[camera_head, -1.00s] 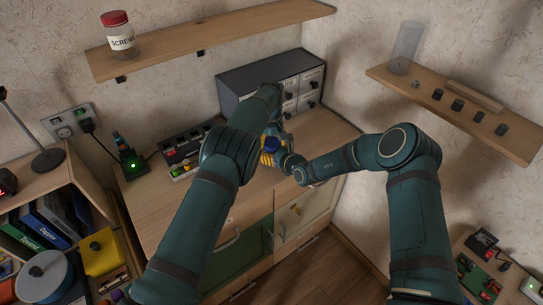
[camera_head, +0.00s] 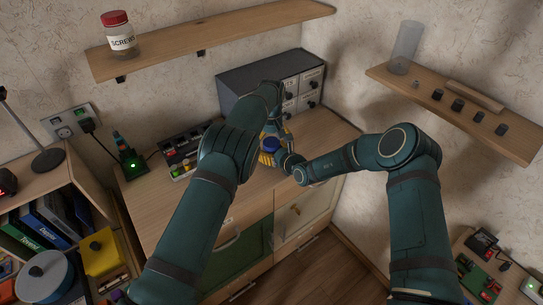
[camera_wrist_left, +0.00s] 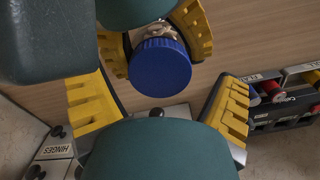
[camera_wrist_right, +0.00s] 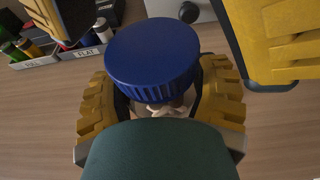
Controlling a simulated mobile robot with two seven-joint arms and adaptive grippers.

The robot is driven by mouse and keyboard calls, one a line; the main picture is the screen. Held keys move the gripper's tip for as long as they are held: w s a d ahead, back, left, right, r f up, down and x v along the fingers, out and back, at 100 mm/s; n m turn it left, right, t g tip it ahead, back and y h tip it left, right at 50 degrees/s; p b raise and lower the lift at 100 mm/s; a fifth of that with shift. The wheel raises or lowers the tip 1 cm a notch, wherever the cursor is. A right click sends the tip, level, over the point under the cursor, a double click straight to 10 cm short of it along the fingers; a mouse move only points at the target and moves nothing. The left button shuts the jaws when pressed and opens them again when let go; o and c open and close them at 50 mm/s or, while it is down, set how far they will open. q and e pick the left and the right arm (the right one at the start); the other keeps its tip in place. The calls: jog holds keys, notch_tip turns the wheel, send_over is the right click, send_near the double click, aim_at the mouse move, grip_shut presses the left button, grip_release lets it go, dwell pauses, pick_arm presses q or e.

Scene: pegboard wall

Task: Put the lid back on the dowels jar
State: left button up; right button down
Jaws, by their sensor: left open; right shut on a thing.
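The blue lid (camera_head: 270,145) sits over the mouth of the dowels jar, seen large in the left wrist view (camera_wrist_left: 160,67) and the right wrist view (camera_wrist_right: 152,55). Only a little of the jar (camera_wrist_right: 163,109) shows under the lid, with pale contents; its label is hidden. Whether the lid is fully seated, I cannot tell. My right gripper (camera_wrist_right: 160,85) is shut on the jar, yellow fingers on both sides below the lid. My left gripper (camera_wrist_left: 162,90) is open, its yellow fingers spread wide on either side of the lid and apart from it.
A drawer cabinet (camera_head: 270,80) stands close behind the grippers. A screws jar (camera_head: 118,35) stands on the upper shelf; a clear cylinder (camera_head: 404,48) stands on the right shelf. The worktop's front is clear.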

pick_arm(q)
notch_tip(320, 180, up, 11)
dwell(0.4)
jog(key=shift+r, duration=0.1)
pick_arm(e)
grip_release()
jog(key=v, duration=1.2)
dwell(0.3)
